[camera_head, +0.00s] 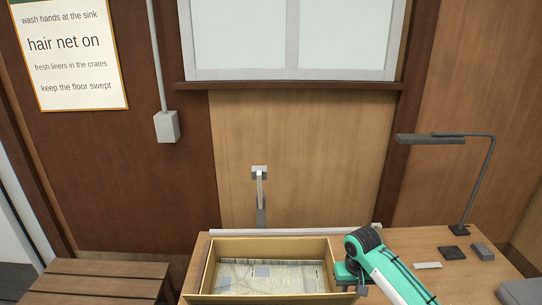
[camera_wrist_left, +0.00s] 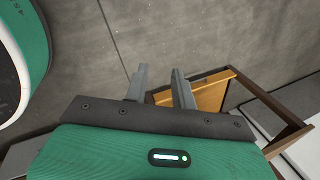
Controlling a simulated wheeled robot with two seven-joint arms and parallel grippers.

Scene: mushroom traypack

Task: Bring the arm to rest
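My right arm comes in from the right in the head view, and its green gripper (camera_head: 350,275) is beside the right wall of a wooden crate (camera_head: 196,277). I cannot make out its fingers, so its opening is unclear. My left gripper (camera_wrist_left: 160,83) shows only in the left wrist view. The left arm is not in the head view.
The crate is lined with printed paper and holds small grey patches. A desk lamp (camera_head: 440,139), a dark pad (camera_head: 451,253) and small blocks are on the bench (camera_head: 445,236) at right. A slatted wooden surface (camera_head: 100,281) is at left. Wooden furniture (camera_wrist_left: 208,95) shows in the wrist view.

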